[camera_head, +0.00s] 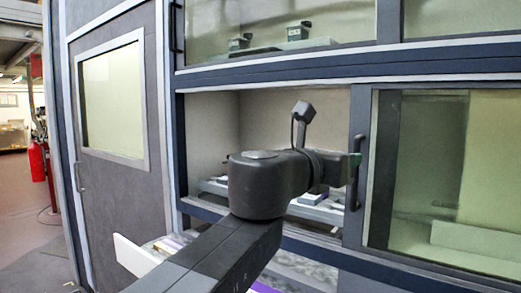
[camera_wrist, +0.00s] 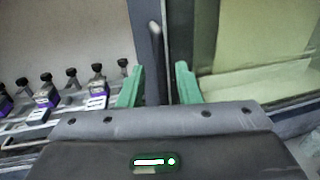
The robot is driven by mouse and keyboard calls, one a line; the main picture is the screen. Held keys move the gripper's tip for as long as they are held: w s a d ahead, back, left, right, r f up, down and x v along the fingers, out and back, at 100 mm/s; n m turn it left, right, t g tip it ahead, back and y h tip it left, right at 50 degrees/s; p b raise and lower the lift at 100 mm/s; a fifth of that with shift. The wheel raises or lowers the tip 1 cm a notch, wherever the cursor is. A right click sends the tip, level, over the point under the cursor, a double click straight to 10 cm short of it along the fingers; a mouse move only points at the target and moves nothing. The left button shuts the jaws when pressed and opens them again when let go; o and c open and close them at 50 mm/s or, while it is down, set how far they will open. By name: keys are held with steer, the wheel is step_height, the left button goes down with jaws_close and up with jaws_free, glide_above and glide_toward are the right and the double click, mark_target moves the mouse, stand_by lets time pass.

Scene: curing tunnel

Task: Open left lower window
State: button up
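The left lower window (camera_head: 382,170) appears slid to the right, and the left lower opening (camera_head: 210,135) is uncovered. Its dark vertical handle (camera_head: 357,185) stands at the opening's right side. My gripper (camera_head: 354,160) is at this handle in the head view. In the wrist view, the green fingers of my gripper (camera_wrist: 160,80) are apart, with the dark handle (camera_wrist: 155,55) between them. Gaps seem to show on both sides of the handle, so I see no firm hold. My arm hides part of the opening and its lower sill.
Inside the opening, a rack (camera_wrist: 40,130) holds several dark-topped items with purple and white blocks. Upper windows (camera_head: 270,30) run above. A grey door (camera_head: 120,170) with a pane is at left. A red extinguisher (camera_head: 37,160) stands beyond it, near open floor.

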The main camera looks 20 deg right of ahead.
steer(key=p+v, duration=0.2)
steer(key=v, duration=0.5)
steer(key=shift+s+a, duration=0.15)
steer(key=shift+a, duration=0.2)
steer(key=b+x, duration=0.3)
steer(key=x, duration=1.1)
steer(key=shift+b, duration=0.3)
steer(key=shift+a, duration=0.1)
